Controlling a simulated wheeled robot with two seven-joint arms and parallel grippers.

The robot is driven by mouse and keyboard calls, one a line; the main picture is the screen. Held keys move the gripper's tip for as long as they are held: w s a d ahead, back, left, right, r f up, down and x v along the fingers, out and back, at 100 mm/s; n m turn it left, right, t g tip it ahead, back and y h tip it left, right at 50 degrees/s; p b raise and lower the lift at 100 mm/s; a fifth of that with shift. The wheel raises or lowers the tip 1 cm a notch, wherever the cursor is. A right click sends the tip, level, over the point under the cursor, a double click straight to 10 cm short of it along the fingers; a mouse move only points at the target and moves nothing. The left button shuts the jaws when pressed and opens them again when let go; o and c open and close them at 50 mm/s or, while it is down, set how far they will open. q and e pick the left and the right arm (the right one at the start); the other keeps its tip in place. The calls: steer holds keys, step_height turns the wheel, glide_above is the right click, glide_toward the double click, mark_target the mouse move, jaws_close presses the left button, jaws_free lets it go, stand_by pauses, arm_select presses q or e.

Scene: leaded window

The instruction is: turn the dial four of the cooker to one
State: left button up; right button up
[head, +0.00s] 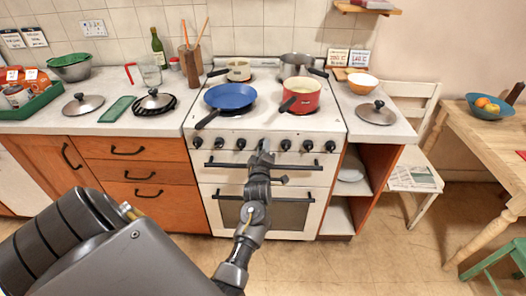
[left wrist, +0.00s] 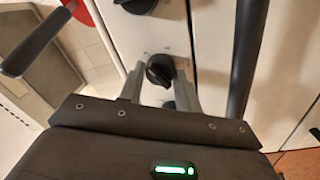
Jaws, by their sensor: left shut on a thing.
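The white cooker (head: 222,178) stands in the middle of the head view, with a row of black dials along its front. My left gripper (head: 264,150) is at the middle of this row and covers the dial there, between the dial to its left (head: 241,144) and the one to its right (head: 286,145). In the left wrist view a black dial (left wrist: 159,71) sits between the two fingers of my left gripper (left wrist: 160,84), which is shut on it. Its marking cannot be read. My right gripper is not in view.
A blue pan (head: 230,96), a red pot (head: 301,95) and other pans stand on the hob, with the blue pan's handle toward the front. An oven handle (head: 285,166) runs just below the dials. A wooden table (head: 480,140) stands at the right. The floor in front is clear.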

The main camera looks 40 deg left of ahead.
arm_select(q)
steer(key=shift+f, duration=0.1)
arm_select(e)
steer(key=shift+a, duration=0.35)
arm_select(q)
steer(key=o, duration=0.8)
steer(key=shift+o, duration=0.8)
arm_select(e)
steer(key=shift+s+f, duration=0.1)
